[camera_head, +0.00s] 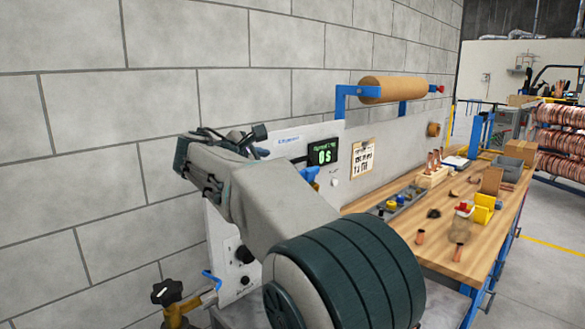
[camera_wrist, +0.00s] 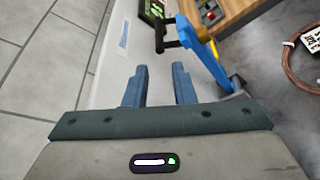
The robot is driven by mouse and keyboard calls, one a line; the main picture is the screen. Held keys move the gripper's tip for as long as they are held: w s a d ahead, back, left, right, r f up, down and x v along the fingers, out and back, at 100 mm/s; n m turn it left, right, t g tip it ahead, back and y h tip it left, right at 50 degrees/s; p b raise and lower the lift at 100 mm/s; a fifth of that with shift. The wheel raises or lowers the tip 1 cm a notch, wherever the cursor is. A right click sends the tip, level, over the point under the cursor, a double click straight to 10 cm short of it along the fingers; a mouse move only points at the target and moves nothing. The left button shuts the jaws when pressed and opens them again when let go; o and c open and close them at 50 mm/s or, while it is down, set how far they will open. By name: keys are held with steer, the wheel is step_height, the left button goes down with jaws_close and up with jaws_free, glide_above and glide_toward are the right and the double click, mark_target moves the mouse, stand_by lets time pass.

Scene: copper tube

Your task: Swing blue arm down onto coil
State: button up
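The blue arm (camera_wrist: 207,58) stands ahead and right of my gripper in the wrist view, with a black crossbar near its upper end. A blue piece (camera_head: 310,175) below the display in the head view may be part of it. My gripper (camera_wrist: 159,68) is open, its two blue-grey fingers apart with nothing between them. A copper coil (camera_wrist: 292,66) with a white tag lies at the right edge of the wrist view. In the head view my own arm hides the gripper's fingertips and much of the machine.
A display (camera_head: 324,152) reads 0 s on the grey panel. A wooden workbench (camera_head: 479,255) holds copper fittings, a yellow bin (camera_head: 483,210) and a grey bin (camera_head: 506,168). A brown paper roll (camera_head: 392,89) is mounted above. A block wall stands close on the left.

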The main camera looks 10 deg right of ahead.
mark_target(294, 161)
steer(key=p+x, duration=0.2)
steer(key=x, duration=1.1)
steer(key=shift+w+d, duration=0.2)
steer(key=shift+w, duration=0.15)
steer(key=shift+f, duration=0.1)
jaws_close()
